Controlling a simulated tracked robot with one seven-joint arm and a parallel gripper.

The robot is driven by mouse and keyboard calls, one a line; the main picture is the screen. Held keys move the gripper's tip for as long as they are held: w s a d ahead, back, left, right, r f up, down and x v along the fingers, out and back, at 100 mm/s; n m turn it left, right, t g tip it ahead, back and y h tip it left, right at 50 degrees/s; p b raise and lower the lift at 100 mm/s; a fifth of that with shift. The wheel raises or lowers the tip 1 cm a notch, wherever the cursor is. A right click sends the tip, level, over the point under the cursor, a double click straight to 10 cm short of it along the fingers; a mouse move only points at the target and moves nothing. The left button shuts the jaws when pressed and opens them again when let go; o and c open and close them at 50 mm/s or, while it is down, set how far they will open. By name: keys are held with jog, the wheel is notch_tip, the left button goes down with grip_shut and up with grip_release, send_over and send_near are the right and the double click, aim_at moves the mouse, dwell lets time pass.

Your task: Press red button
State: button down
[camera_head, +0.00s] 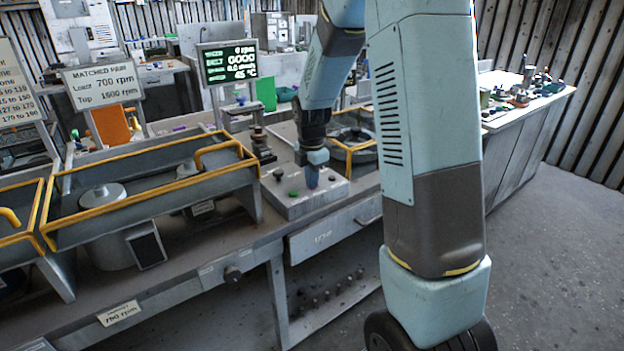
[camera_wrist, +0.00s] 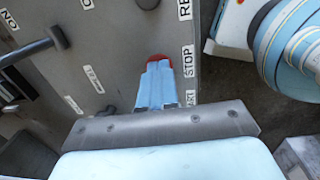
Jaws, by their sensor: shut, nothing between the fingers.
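The red button (camera_wrist: 157,57) shows in the wrist view as a red rim just past my fingertips, beside a label reading STOP. My gripper (camera_wrist: 157,66) is shut and empty, with its blue fingertips over the button and hiding most of it. I cannot tell whether they touch it. In the head view my gripper (camera_head: 312,184) points down over the grey control box (camera_head: 330,194) on the bench. The red button is hidden there behind the fingers. A green button (camera_head: 293,194) sits on the box, left of my fingertips.
A dark knob (camera_head: 278,174) stands on the box. Left of it is a grey trough with yellow rails (camera_head: 150,189). A screen (camera_head: 228,63) behind reads 0 rpm and GOOD. A side bench (camera_head: 535,98) with small parts is at right. The floor (camera_head: 560,250) at right is clear.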

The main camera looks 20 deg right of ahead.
notch_tip(320, 180, up, 14)
jog(key=shift+s, duration=0.2)
dwell(0.4)
dwell(0.6)
jog(key=s+r+m+t, duration=0.2)
jog(key=s+r+m, duration=0.1)
jog(key=s+m, duration=0.8)
jog(key=s+r+m+t, duration=0.3)
jog(key=s+m, duration=0.7)
jog(key=s, duration=0.6)
jog(key=shift+s+d+r+m, duration=0.25)
jog(key=shift+r+m, duration=0.15)
jog(key=shift+r, duration=0.35)
jog(key=c, duration=1.8)
grip_release()
